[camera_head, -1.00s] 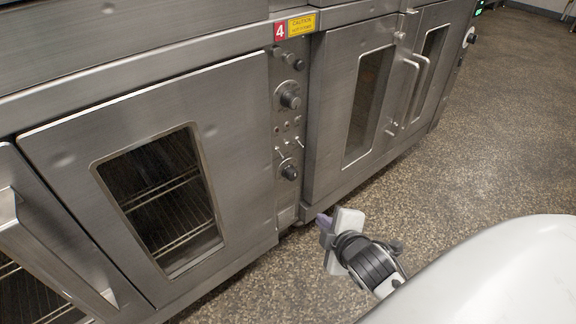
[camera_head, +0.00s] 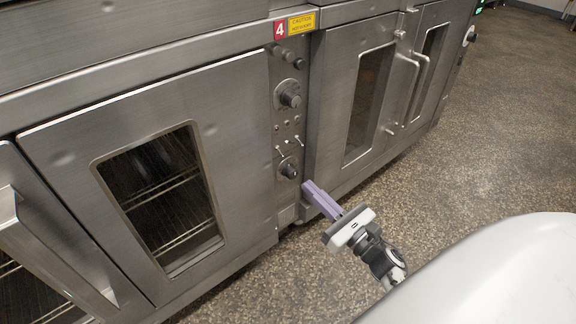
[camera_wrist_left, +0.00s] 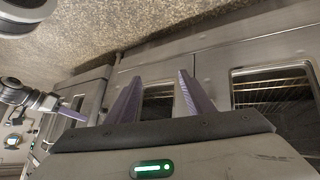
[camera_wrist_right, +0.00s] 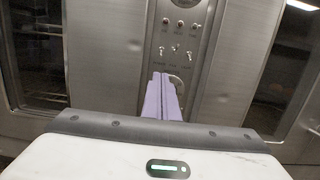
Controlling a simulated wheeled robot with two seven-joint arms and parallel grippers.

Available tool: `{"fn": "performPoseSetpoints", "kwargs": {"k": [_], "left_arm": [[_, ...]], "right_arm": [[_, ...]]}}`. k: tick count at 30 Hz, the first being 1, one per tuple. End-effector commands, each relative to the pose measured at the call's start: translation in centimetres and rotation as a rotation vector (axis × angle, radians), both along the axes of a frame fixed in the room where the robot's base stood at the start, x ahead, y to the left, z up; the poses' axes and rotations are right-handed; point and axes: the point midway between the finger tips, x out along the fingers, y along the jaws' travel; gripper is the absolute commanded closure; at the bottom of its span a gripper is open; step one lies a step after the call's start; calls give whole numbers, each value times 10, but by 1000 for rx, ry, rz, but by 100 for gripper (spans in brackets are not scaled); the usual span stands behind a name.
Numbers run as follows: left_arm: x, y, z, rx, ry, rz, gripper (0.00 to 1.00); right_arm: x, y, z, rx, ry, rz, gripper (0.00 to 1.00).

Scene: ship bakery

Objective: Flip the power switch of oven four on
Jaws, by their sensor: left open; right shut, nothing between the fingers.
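Oven four carries a red "4" label (camera_head: 280,30) above its narrow control panel (camera_head: 284,205) in the head view. The panel has round knobs and a row of small toggle switches (camera_head: 279,150), just above the lower knob (camera_head: 289,170). The toggles also show in the right wrist view (camera_wrist_right: 174,48). My right gripper (camera_head: 307,187) is shut and empty, its purple fingers pointing at the panel, below and right of the lower knob. In the right wrist view its tips (camera_wrist_right: 160,76) overlap that knob; contact cannot be told. My left gripper (camera_wrist_left: 159,76) is open and empty, facing oven fronts.
A windowed oven door (camera_head: 60,150) stands left of the panel, another (camera_head: 335,100) to its right. A door handle (camera_head: 50,250) juts out at the lower left. Speckled floor (camera_head: 480,120) is open at right. The right arm also shows in the left wrist view (camera_wrist_left: 35,100).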

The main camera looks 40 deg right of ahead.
Motion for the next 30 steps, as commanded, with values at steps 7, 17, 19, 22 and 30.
{"fn": "performPoseSetpoints", "kwargs": {"k": [7,17,19,22,30], "left_arm": [[-1,0,-1,-2,2,0,52],[0,-5,3,-28,-15,1,52],[0,-6,4,-36,-20,1,52],[1,-7,4,-42,-22,1,52],[2,-8,11,-52,-36,1,52]], "right_arm": [[8,0,2,2,-2,-1,100],[64,5,10,2,-4,0,100],[75,6,12,3,-3,-1,100],[87,7,14,4,-2,0,100],[99,8,16,4,-1,-1,100]]}}
